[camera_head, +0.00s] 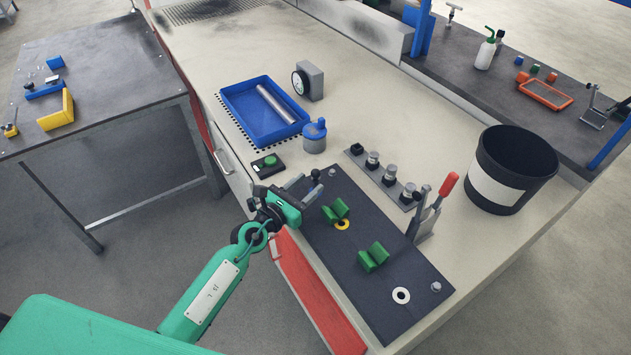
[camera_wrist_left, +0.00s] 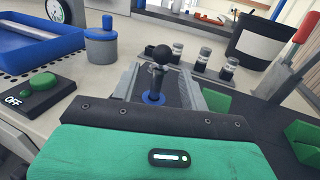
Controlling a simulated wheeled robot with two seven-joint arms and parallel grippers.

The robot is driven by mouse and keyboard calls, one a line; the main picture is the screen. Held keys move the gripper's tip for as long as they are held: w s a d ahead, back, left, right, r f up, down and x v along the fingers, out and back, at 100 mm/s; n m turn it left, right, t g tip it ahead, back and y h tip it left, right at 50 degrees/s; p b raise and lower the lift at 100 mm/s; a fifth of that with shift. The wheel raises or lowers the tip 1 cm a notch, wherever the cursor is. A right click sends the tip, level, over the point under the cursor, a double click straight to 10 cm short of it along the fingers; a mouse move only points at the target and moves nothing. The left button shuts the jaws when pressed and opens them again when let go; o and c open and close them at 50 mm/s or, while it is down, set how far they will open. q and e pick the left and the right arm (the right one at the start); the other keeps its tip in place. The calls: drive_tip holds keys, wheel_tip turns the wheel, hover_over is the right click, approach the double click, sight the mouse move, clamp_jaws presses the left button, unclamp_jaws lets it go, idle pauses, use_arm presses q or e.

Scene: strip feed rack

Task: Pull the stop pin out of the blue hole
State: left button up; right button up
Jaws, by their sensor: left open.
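The stop pin (camera_head: 316,175) is dark with a round black knob. It stands upright at the far left part of the dark plate (camera_head: 322,258). In the left wrist view the stop pin (camera_wrist_left: 158,72) rises from the blue-ringed hole (camera_wrist_left: 153,98). My left gripper (camera_head: 308,187) is open, low over the plate. Its two grey fingers (camera_wrist_left: 156,85) lie on either side of the pin's stem, below the knob, with gaps visible. The blue ring is mostly hidden by the fingers in the head view. My right gripper is not in view.
Green V-blocks (camera_head: 373,257), a yellow ring (camera_head: 342,225) and a white ring (camera_head: 401,295) are on the plate. A red-handled clamp (camera_head: 432,207) stands at its right side. Behind are a row of knobs (camera_head: 390,178), a blue-topped pot (camera_head: 314,137) and a black bin (camera_head: 512,160).

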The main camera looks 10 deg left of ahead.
sight(316, 177)
use_arm(q)
drive_tip(key=x, duration=0.4)
drive_tip(key=shift+f, duration=0.1)
drive_tip(key=shift+c, duration=0.3)
clamp_jaws()
